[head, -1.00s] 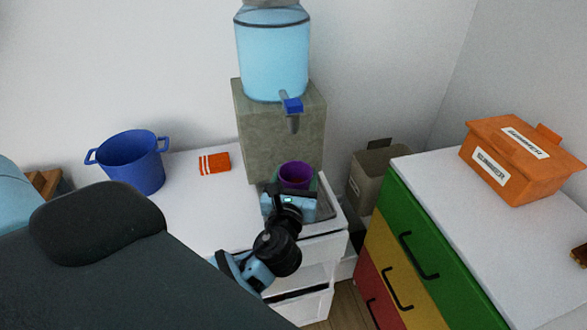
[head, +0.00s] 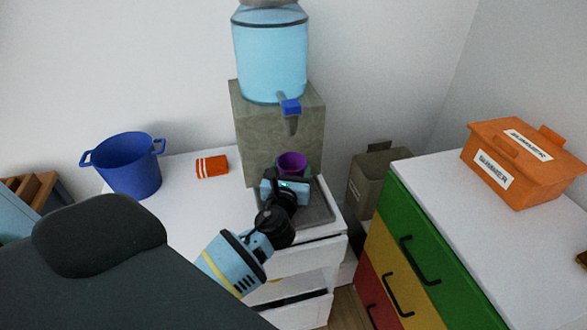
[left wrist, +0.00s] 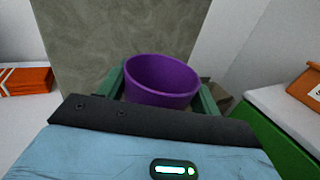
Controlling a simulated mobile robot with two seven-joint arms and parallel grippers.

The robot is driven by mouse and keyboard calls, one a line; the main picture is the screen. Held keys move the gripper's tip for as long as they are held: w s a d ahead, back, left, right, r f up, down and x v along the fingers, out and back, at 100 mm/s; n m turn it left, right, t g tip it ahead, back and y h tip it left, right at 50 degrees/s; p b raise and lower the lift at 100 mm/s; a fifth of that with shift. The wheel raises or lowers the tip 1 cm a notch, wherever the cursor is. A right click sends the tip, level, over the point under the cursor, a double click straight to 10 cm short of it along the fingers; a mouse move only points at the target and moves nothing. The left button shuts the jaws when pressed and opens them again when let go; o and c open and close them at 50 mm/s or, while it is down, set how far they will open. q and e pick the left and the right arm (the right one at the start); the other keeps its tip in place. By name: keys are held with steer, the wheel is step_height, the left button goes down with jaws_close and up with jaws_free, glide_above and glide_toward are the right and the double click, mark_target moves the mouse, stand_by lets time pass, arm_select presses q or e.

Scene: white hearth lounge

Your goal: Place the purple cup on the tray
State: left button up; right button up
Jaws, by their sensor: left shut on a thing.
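The purple cup (head: 292,162) is upright in front of the stone dispenser base in the head view. It also shows between the green fingers in the left wrist view (left wrist: 161,82). My left gripper (head: 291,172) is shut on the cup, with a finger on each side. The grey tray (head: 318,208) lies on the white cabinet below and to the right of the cup. I cannot tell whether the cup's base touches the tray, because my gripper hides it. My right gripper is not in view.
A water dispenser (head: 270,62) with a blue tap (head: 291,106) stands right behind the cup. A blue pot (head: 128,165) and an orange packet (head: 212,166) are to the left. An orange box (head: 522,166) sits on the coloured drawers (head: 415,225) at right.

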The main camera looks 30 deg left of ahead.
arm_select(q)
steer(key=shift+f, duration=0.15)
steer(key=shift+f, duration=0.1)
steer(key=shift+f, duration=0.1)
steer(key=o, duration=1.3)
steer(key=shift+o, duration=0.2)
steer(key=v, duration=1.2)
steer(key=shift+r, duration=0.3)
